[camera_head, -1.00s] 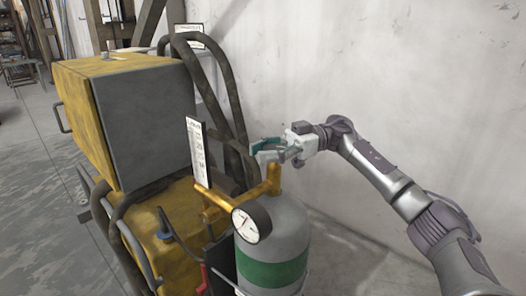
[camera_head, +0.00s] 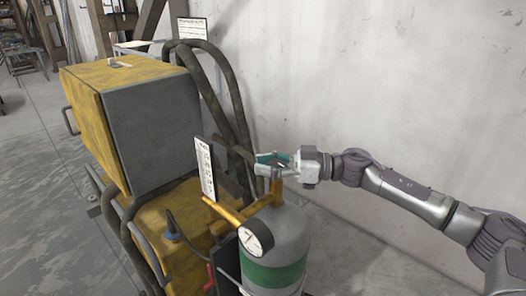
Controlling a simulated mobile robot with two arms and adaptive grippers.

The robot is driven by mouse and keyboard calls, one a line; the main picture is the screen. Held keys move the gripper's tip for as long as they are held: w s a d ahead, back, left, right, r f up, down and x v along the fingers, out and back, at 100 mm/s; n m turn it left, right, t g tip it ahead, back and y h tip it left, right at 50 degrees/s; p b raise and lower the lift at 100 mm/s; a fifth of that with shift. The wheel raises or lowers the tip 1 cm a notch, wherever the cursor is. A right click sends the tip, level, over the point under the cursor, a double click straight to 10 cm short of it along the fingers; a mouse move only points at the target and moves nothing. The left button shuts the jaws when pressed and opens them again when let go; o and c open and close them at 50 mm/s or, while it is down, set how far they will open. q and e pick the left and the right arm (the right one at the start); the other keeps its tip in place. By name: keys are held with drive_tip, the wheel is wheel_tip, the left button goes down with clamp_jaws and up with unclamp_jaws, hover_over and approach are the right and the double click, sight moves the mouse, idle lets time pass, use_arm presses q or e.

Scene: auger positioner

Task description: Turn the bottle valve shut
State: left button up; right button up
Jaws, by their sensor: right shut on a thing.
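The grey gas bottle (camera_head: 288,238) with a green band stands upright at the lower middle. A brass valve fitting (camera_head: 276,190) rises from its top. A brass pipe runs left from it, with a round pressure gauge (camera_head: 256,237) on it. My right gripper (camera_head: 266,163) is at the top of the valve fitting, coming from the right. Its fingers are shut on the valve top, which they mostly hide. My left gripper is not in view.
A yellow and grey machine (camera_head: 152,115) with dark hoses (camera_head: 232,95) stands left of the bottle. A white card (camera_head: 205,168) stands upright beside the pipe. A pale wall (camera_head: 400,80) is behind. The floor right of the bottle looks clear.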

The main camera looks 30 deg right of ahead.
sight(275, 160)
drive_tip(key=m+t+h+p, duration=0.1)
drive_tip(key=m+t+h, duration=0.2)
drive_tip(key=h, duration=0.1)
drive_tip(key=d+m+t+h+p, duration=0.1)
drive_tip(key=m+t+h+p, duration=0.1)
drive_tip(key=m+t+h, duration=0.1)
drive_tip(key=w+d+m+t+h+p, duration=0.1)
drive_tip(key=m+t+h+p, duration=0.1)
drive_tip(key=m+h, duration=0.3)
drive_tip(key=shift+w+f+t+h, duration=0.15)
drive_tip(key=shift+t+h, duration=0.25)
drive_tip(key=shift+h, duration=0.8)
drive_tip(key=shift+d+f+m+g+h+b, duration=0.1)
drive_tip(key=shift+d+m+g+h+b, duration=0.1)
drive_tip(key=shift+m+h, duration=0.75)
drive_tip(key=shift+d+m+g+h+b, duration=0.15)
drive_tip(key=shift+m+h, duration=0.35)
drive_tip(key=shift+h, duration=0.75)
drive_tip(key=shift+d+f+m+g+h+b, duration=0.15)
drive_tip(key=shift+d+m+h, duration=0.1)
drive_tip(key=shift+m+h, duration=0.7)
drive_tip(key=shift+r+h, duration=0.1)
drive_tip(key=shift+h, duration=0.15)
drive_tip(key=o, duration=0.8)
drive_tip(key=shift+o, duration=1)
drive_tip(key=shift+s+r, duration=0.1)
drive_tip(key=shift+s, duration=0.15)
drive_tip(key=shift+r, duration=0.15)
